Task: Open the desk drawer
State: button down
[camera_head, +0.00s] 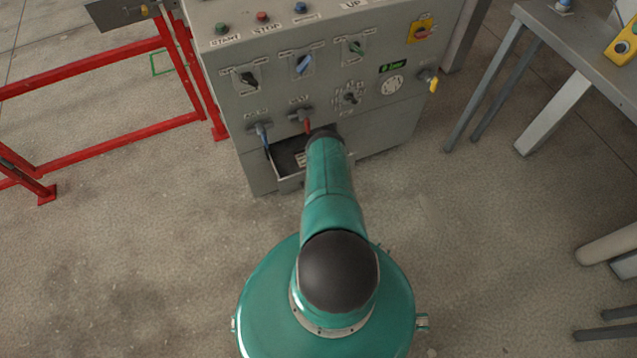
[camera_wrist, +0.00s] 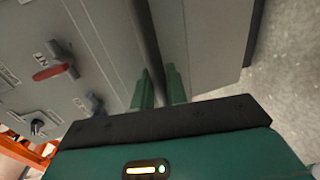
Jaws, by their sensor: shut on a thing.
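The desk drawer (camera_head: 289,183) is low in the front of the grey control desk and stands partly open. Its dark inside and a small label show from above. My arm covers the right part of the drawer in the head view, and my gripper is hidden there. In the wrist view, the two green fingers of my gripper (camera_wrist: 160,84) are shut on the dark bar-like drawer handle (camera_wrist: 149,42). The handle runs along the grey drawer front (camera_wrist: 212,45). The exact contact at the fingertips is hard to see.
The control desk (camera_head: 225,100) carries knobs, buttons and valve levers; a blue lever (camera_head: 264,138) and a red lever (camera_head: 306,124) hang just above the drawer. Red railing (camera_head: 110,135) stands left, a metal table (camera_head: 575,45) right. The floor around is mostly clear.

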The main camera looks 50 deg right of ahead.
jog(key=shift+s+a, duration=0.25)
jog(key=shift+s, duration=0.15)
jog(key=c, duration=1.5)
grip_release()
jog(key=v, duration=1.3)
jog(key=shift+s+a, duration=0.2)
jog(key=shift+s, duration=0.15)
jog(key=shift+r, duration=0.1)
